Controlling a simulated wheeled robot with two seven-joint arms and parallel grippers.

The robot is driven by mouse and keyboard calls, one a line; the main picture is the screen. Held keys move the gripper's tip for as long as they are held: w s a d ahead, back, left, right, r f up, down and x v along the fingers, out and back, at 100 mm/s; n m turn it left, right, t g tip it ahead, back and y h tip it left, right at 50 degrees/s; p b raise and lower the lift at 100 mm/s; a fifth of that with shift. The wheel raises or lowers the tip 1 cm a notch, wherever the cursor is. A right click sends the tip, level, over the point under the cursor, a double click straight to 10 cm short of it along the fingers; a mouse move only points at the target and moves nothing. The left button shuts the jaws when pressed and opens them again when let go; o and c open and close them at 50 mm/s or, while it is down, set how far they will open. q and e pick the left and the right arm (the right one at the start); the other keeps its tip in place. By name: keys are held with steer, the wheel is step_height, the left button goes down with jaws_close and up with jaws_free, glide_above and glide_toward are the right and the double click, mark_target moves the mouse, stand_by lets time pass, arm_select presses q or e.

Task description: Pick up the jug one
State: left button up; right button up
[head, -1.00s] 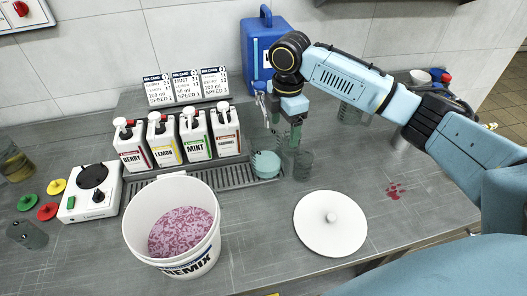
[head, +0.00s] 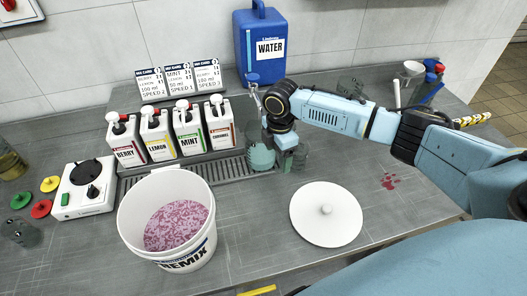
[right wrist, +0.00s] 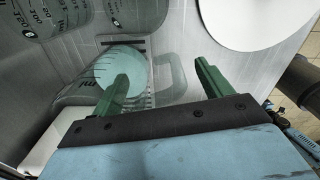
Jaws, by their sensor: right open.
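A clear measuring jug (head: 262,158) with pale teal contents stands upright by the right end of the drip grate, below the water tank's tap. It also shows in the right wrist view (right wrist: 120,68), with its clear handle to the right. My right gripper (head: 284,142) is low beside this jug, pointing down. In the right wrist view its green fingers (right wrist: 163,88) are apart, the left one overlapping the teal surface and the handle showing between them. My left gripper is not in view.
A blue water tank (head: 262,40) stands behind. Several syrup bottles (head: 190,130) line the grate. A white bucket (head: 205,255) with pink contents stands in front, a white lid (head: 326,214) lies to the right, and a mixer base (head: 88,187) stands left. The front right counter has free room.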

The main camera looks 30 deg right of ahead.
steer(key=c, duration=1.4)
steer(key=shift+c, duration=0.5)
steer(key=shift+r, duration=0.1)
steer(key=shift+r, duration=0.1)
steer(key=shift+r, duration=0.25)
steer(key=r, duration=0.2)
steer(key=shift+s+r, duration=0.2)
steer(key=shift+r, duration=0.2)
steer(key=s+a, duration=0.4)
steer(key=s, duration=1.3)
steer(key=shift+p, duration=0.35)
steer(key=shift+a, duration=0.1)
